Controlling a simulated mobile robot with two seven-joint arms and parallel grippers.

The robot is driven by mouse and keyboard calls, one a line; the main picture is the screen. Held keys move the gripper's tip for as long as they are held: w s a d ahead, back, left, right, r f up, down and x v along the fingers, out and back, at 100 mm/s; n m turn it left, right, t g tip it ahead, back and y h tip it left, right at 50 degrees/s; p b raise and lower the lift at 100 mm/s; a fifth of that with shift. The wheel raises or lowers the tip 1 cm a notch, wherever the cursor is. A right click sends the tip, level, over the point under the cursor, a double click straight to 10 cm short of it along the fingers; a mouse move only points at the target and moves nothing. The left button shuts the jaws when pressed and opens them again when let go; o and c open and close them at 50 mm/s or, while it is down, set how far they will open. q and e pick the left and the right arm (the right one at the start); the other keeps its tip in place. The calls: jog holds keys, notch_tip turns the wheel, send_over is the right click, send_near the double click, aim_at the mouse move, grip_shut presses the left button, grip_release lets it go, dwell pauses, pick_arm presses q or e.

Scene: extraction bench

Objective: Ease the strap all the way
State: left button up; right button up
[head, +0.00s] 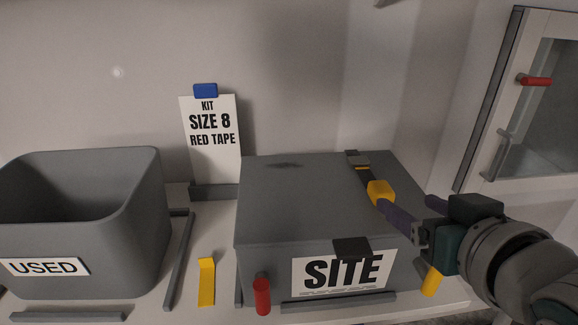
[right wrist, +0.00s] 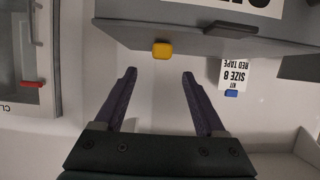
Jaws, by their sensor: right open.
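The strap (head: 365,172) is a short dark band with a thin yellow stripe, on the right part of the grey SITE box's (head: 290,190) lid. A yellow tab (head: 380,190) is at its near end. My right gripper (head: 388,208) comes in from the right, with its purple fingers close to the yellow tab and partly overlapping it in the head view. In the right wrist view my right gripper (right wrist: 160,76) is open and empty, and the yellow tab (right wrist: 162,50) is just beyond and between the fingertips, apart from them. My left gripper is not in view.
A grey USED bin (head: 130,215) stands at left. A card (head: 211,150) reading "KIT SIZE 8 RED TAPE" stands behind. A yellow strip (head: 206,282) and a red cylinder (head: 262,297) are in front. A glazed cabinet with a red handle (head: 535,81) is at right.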

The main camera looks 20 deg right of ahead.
aim_at(383, 189)
jog(key=x, duration=1)
jog(key=shift+w+a+b, duration=0.1)
jog(key=shift+a+b, duration=0.05)
jog(key=shift+b, duration=0.15)
jog(key=shift+r, duration=0.1)
grip_shut()
dwell(0.9)
